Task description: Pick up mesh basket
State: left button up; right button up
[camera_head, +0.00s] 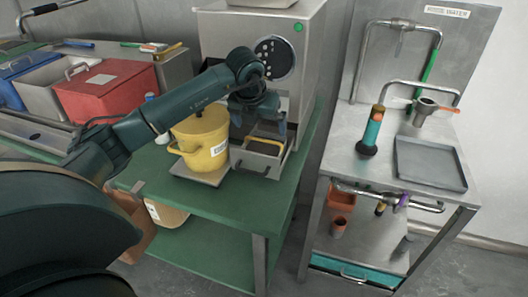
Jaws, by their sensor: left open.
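My left gripper (259,128) hangs open at the front of the grey grinder (312,75), fingers pointing down. Below and between its fingers is a small open metal container (259,163) with a yellow-orange bar across its top; this may be the mesh basket, but mesh is too small to make out. I cannot tell whether the fingers touch it. The gripper and wrist hide part of the grinder's front and the container's back. My right gripper is not in view.
A yellow lidded pot (203,148) stands on a metal plate (207,179) close left of the gripper. The green table (225,215) ends at its right edge, then a gap. A metal sink stand (385,175) with a grey tray (430,163) is at right. Red bin (105,90) at left.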

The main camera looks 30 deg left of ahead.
pick_arm(q)
jog(key=shift+p+x, duration=0.4)
jog(key=shift+x, duration=2.75)
jog(key=shift+s+d, duration=0.1)
jog(key=shift+c, duration=0.2)
jog(key=shift+r, duration=0.1)
jog(key=c, duration=1.2)
